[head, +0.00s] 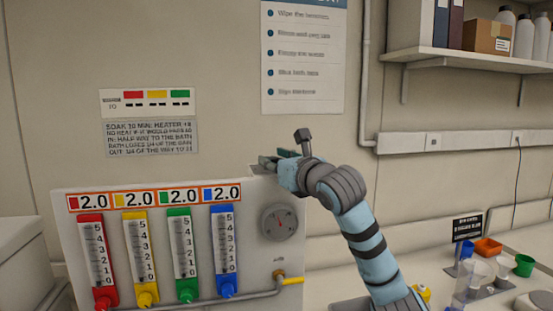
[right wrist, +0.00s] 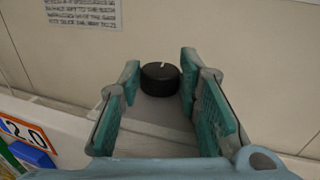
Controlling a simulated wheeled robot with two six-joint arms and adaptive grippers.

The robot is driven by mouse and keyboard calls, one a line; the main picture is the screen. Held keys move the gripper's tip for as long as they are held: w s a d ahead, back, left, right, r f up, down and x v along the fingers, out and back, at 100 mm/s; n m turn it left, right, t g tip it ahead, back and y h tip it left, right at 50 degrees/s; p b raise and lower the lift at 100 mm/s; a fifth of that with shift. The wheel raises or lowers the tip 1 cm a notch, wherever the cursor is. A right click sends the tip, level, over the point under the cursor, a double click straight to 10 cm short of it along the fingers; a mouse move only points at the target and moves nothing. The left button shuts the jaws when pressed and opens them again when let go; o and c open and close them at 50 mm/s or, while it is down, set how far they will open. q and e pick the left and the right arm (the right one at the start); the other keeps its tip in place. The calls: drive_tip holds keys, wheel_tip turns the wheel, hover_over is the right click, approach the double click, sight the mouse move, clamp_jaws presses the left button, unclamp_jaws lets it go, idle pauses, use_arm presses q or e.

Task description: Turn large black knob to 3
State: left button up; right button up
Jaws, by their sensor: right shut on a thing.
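The large black knob (right wrist: 160,80) is a short round cylinder with a white mark on its top, near the far side, in the right wrist view. It stands on a grey surface at the top of the panel. My right gripper (right wrist: 160,64) has its teal-padded fingers on either side of the knob and is shut on it. In the head view the right gripper (head: 275,158) is above the panel's top right corner, and the knob is hidden there. The number scale around the knob cannot be read. My left gripper is not in view.
The white panel (head: 262,265) carries red, yellow, green and blue gauges, each labelled 2.0, a round dial (head: 279,222) and a yellow valve handle (head: 292,281). A soak instruction sign (head: 152,139) hangs above. Cups and containers stand on the counter at right.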

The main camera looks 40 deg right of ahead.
drive_tip(key=o, duration=1.1)
drive_tip(key=v, duration=0.7)
drive_tip(key=shift+s+d, duration=0.15)
drive_tip(key=shift+d, duration=0.1)
drive_tip(key=shift+s+a, duration=0.1)
drive_tip(key=shift+a, duration=0.2)
